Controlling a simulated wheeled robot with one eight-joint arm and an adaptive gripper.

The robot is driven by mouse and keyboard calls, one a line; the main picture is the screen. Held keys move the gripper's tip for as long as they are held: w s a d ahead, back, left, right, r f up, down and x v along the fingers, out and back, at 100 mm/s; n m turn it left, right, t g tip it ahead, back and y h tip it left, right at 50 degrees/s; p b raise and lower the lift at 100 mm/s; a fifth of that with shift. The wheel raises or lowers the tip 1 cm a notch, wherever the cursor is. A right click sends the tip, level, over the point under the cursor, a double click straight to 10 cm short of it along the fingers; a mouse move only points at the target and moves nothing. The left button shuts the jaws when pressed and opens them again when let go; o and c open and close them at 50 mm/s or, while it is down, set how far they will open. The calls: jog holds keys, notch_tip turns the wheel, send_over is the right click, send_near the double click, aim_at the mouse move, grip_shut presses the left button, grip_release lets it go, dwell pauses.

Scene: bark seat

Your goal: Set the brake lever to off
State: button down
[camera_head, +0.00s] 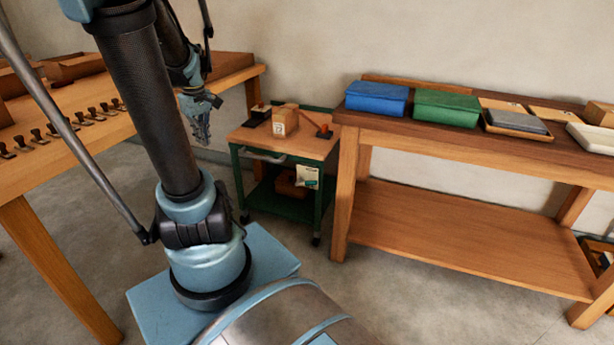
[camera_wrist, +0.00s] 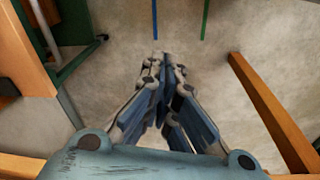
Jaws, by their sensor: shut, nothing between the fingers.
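A green cart (camera_head: 284,146) with a wooden top stands between the two benches. A small red-brown piece with a rounded end and thin handle (camera_head: 324,131) is at the right of its top; I cannot tell if it is the brake lever. No lever marked off can be made out. My gripper (camera_head: 203,140) hangs fingers down, left of the cart and apart from it. In the wrist view its fingers (camera_wrist: 166,60) are together and empty above the floor. A green frame with a dark caster (camera_wrist: 100,39), seemingly the cart's, shows at upper left there.
A left bench (camera_head: 40,165) holds a row of small dark pieces. A right bench (camera_head: 450,148) carries a blue box (camera_head: 377,97), a green box (camera_head: 446,107) and trays. A small wooden box (camera_head: 285,120) is on the cart. Bare floor (camera_head: 400,290) lies in front.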

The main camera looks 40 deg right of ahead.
jog(key=shift+s+a+f+m, duration=0.7)
jog(key=shift+s+a+f, duration=0.45)
jog(key=shift+s+a, duration=4.3)
jog(key=w+d+r+n, duration=0.1)
jog(key=w+d+r, duration=0.1)
jog(key=w+d, duration=0.95)
jog(key=w+d+f+n, duration=0.1)
jog(key=w+d, duration=0.1)
jog(key=d, duration=0.5)
jog(key=w+d+f, duration=0.2)
jog(key=d, duration=0.5)
jog(key=s+d+f+n, duration=0.1)
jog(key=s+d+f, duration=0.3)
jog(key=d, duration=0.5)
jog(key=s+d+f+y, duration=0.1)
jog(key=s+d+f, duration=0.1)
jog(key=d+f, duration=0.6)
jog(key=s+d+f+n, duration=0.1)
jog(key=s+d+f, duration=0.2)
jog(key=d, duration=0.8)
jog(key=f, duration=0.7)
jog(key=w+f, duration=0.1)
jog(key=f, duration=0.3)
jog(key=shift+a+f, duration=0.1)
jog(key=shift+a, duration=0.05)
jog(key=shift+s+f, duration=0.25)
jog(key=shift+f, duration=0.6)
